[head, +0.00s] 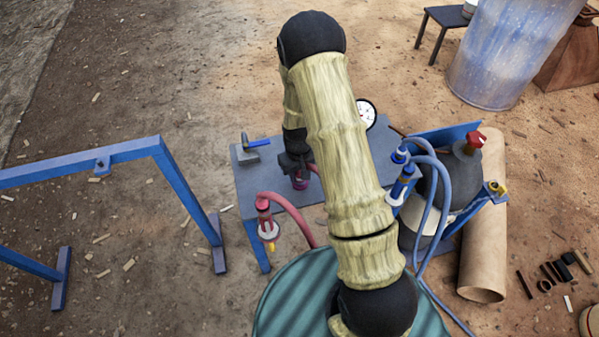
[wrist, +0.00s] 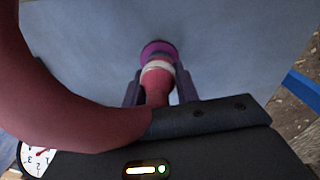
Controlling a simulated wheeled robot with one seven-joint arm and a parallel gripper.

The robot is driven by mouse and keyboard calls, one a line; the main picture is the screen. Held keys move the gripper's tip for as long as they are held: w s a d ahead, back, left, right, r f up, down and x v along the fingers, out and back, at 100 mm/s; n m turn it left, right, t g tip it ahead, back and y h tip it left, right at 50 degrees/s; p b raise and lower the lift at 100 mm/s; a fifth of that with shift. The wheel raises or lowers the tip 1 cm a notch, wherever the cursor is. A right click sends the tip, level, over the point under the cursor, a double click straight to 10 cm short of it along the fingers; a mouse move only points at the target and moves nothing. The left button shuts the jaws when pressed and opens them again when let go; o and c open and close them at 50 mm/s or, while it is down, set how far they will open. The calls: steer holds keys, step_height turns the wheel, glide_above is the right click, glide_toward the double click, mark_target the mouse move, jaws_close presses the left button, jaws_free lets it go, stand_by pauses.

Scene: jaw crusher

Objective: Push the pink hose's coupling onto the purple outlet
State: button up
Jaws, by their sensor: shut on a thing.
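In the wrist view the pink hose (wrist: 60,105) arcs in from the left and ends in a pink coupling (wrist: 157,82) with a pale band. My gripper (wrist: 160,88) is shut on this coupling, one finger on each side. The purple outlet (wrist: 157,47) is directly beyond the coupling's end, against the blue-grey table surface. The two are in line and appear to meet; how far the coupling is over the outlet is hidden. In the head view my gripper (head: 299,172) is low over the table, with the purple outlet (head: 300,184) just below it.
The blue-grey table (head: 262,180) carries a blue-handled clamp (head: 254,143) and a round gauge (head: 366,113). A red-pink coupling (head: 264,215) hangs at its front left edge. Blue hoses (head: 430,200) and a dark tank (head: 455,170) stand right. A blue frame (head: 130,152) is left.

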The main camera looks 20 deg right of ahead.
steer(key=shift+f, duration=0.35)
steer(key=o, duration=1)
steer(key=shift+r, duration=0.1)
steer(key=r+p, duration=0.1)
steer(key=r, duration=1.6)
steer(key=shift+a+r, duration=0.15)
steer(key=shift+a, duration=0.05)
